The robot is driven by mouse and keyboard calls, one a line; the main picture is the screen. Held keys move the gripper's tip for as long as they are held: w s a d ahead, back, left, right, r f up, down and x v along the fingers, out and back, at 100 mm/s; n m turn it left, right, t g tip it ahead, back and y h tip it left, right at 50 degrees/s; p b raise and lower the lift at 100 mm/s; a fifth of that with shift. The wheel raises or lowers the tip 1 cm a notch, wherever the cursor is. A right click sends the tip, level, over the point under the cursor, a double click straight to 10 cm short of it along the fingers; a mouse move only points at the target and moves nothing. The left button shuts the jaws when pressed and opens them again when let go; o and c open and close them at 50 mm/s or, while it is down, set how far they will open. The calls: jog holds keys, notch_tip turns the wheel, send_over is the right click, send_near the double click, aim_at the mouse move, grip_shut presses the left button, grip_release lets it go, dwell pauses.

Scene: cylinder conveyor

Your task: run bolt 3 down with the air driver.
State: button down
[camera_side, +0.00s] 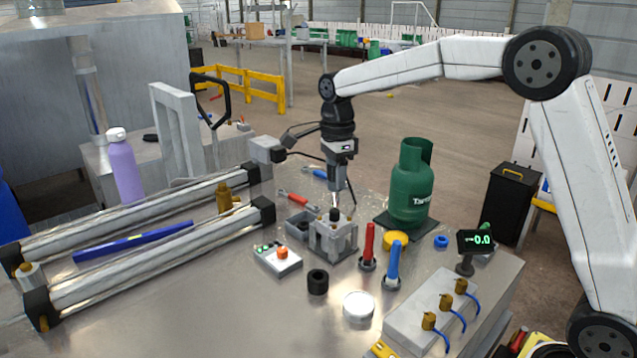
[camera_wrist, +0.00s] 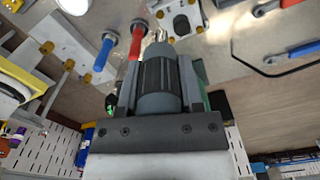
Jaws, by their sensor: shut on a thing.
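My gripper (camera_wrist: 157,75) is shut on the air driver (camera_wrist: 158,85), a dark ribbed cylinder with a metal tip (camera_wrist: 160,38). In the side view the driver (camera_side: 336,193) points down from my gripper (camera_side: 338,158), its tip just above the grey block fixture (camera_side: 346,241). A dark round piece (camera_side: 334,214) stands at the top of the fixture, under the tip. Whether the tip touches it cannot be told. The wrist view shows the fixture plate (camera_wrist: 178,10) with brass-coloured bolt heads (camera_wrist: 198,29) near the tip. Which of them is bolt 3 cannot be told.
A green gas bottle (camera_side: 411,190) stands close right of the fixture. A red-handled tool (camera_side: 369,243) and a blue-handled tool (camera_side: 393,262) stand upright in front. A button box (camera_side: 278,259) lies left, a black ring (camera_side: 318,281) in front. A display (camera_side: 475,240) reads -0.0.

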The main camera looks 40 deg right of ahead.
aim_at(335, 203)
jog(key=shift+f, duration=0.1)
jog(key=shift+f, duration=2.3)
jog(key=shift+s+f, duration=0.1)
jog(key=shift+f, duration=0.75)
dwell(2.2)
jog(key=shift+r, duration=0.15)
jog(key=shift+r, duration=3.1)
